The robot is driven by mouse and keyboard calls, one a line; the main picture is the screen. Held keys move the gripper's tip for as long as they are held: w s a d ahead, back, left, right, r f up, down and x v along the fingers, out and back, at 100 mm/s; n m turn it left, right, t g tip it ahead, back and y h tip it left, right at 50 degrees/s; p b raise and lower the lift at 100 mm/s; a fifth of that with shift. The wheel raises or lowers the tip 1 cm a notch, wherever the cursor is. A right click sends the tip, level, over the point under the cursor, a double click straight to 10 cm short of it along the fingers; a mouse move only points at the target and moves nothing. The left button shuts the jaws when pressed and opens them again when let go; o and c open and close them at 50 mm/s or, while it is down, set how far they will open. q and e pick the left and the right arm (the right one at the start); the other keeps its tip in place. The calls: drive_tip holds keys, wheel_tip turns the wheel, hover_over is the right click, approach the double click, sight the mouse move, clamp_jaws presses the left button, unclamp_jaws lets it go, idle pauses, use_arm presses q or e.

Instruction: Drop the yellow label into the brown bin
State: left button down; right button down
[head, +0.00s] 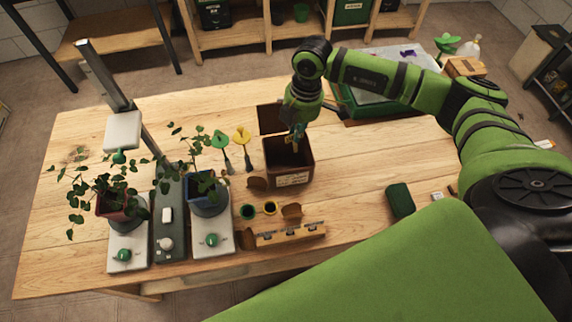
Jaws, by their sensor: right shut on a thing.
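The brown bin (299,172) stands on the wooden table, open at the top, with a pale tag on its front. My right gripper (297,142) reaches down over the bin's opening. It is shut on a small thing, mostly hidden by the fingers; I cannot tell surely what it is. A yellow-headed piece with a dark stem (241,136) lies left of the bin beside a similar green one (221,140); I cannot tell whether it is the yellow label. My left gripper is not in view.
A second brown box (270,117) stands just behind the bin. Potted plants in red (113,205) and blue (202,188) pots stand at left. A wooden holder (290,235) is in front, a dark green block (400,200) at right. Table between bin and block is clear.

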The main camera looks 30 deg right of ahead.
drive_tip(key=shift+f, duration=0.15)
drive_tip(key=c, duration=1.4)
unclamp_jaws()
drive_tip(key=shift+o, duration=0.2)
wheel_tip(320, 180, up, 12)
drive_tip(key=d, duration=0.1)
drive_tip(key=shift+d, duration=0.2)
drive_tip(key=shift+s+f, duration=0.1)
